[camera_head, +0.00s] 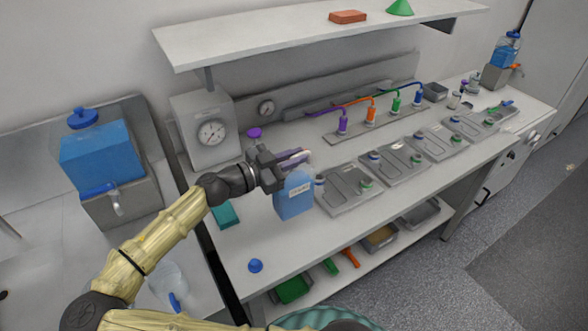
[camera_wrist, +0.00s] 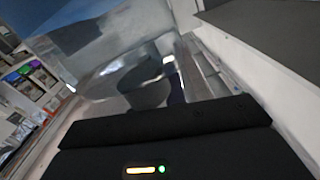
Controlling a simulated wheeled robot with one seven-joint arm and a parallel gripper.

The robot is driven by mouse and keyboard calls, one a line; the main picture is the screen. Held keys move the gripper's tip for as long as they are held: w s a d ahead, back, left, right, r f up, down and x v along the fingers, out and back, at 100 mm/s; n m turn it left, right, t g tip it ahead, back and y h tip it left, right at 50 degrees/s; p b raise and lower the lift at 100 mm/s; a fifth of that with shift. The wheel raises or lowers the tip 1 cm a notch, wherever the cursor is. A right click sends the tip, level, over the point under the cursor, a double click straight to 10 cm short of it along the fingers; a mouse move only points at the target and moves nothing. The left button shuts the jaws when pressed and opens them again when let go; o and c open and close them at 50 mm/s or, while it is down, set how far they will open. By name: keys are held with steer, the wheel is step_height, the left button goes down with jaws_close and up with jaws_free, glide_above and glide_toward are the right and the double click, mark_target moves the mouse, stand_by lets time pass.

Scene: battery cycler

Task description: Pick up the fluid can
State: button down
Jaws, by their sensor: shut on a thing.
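The fingertips are partly hidden there. In the wrist view the can's clear and blue body (camera_wrist: 105,50) fills the upper left, close in front of my gripper (camera_wrist: 165,88). I cannot tell whether the can's base touches the bench.
A blue cap (camera_head: 255,265) lies on the bench in front. A grey tray unit (camera_head: 347,197) stands close right of the can. A gauge box (camera_head: 205,130) is behind, and a shelf (camera_head: 300,38) hangs above. A blue tank (camera_head: 103,158) stands at left.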

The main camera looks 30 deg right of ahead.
steer(key=shift+r+b, duration=0.5)
steer(key=shift+r, duration=1.9)
